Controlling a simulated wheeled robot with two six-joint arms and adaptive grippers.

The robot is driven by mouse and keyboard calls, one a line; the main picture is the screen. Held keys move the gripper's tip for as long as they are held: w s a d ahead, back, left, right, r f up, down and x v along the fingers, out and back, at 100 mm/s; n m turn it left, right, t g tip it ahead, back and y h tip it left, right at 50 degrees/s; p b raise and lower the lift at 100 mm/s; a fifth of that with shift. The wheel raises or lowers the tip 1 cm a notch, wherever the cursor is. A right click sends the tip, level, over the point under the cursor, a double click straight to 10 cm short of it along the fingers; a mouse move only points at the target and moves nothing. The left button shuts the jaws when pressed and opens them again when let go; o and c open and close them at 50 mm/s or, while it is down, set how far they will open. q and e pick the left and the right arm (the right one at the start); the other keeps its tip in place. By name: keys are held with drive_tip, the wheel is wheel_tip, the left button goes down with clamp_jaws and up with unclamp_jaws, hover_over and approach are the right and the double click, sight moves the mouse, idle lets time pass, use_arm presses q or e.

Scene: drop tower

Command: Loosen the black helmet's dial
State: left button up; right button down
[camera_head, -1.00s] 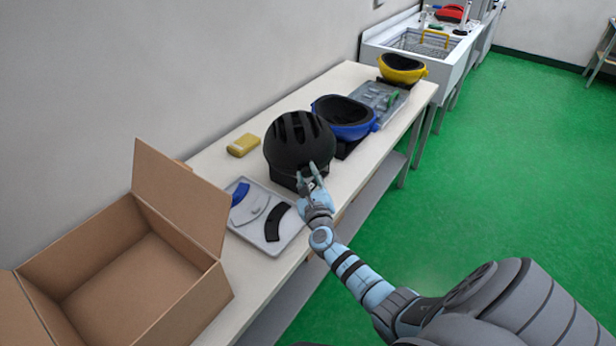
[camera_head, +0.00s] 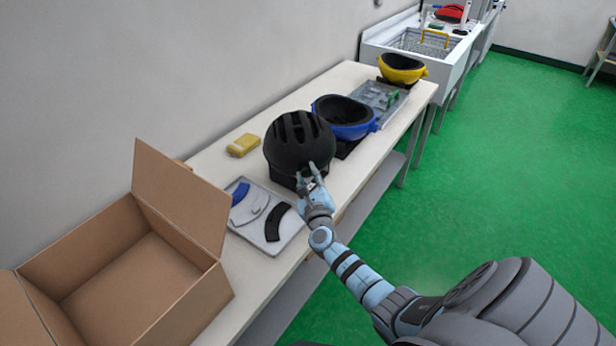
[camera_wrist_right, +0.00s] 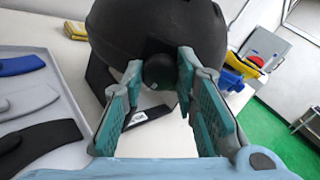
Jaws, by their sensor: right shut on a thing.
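The black helmet (camera_head: 297,140) sits on a dark stand on the long table, its vented crown up. Its dial (camera_wrist_right: 159,71) is a small round black knob low on the helmet's near side, seen in the right wrist view. My right gripper (camera_head: 311,176) is at that near side. In the right wrist view its teal finger pads (camera_wrist_right: 157,80) are on either side of the dial, shut on it. The fingers and hand hide the dial in the head view. My left gripper is not in view.
A grey tray (camera_head: 266,240) with blue, white and black curved pads lies left of the helmet, near an open cardboard box (camera_head: 180,210). A blue helmet (camera_head: 345,120), a grey parts tray (camera_head: 402,96) and a yellow helmet (camera_head: 402,70) stand farther along.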

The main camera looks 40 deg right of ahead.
drive_tip(key=shift+n, duration=0.3)
idle(2.1)
drive_tip(key=c, duration=1.2)
unclamp_jaws()
drive_tip(key=shift+c, duration=0.2)
drive_tip(key=v, duration=1.2)
drive_tip(key=shift+f, duration=0.1)
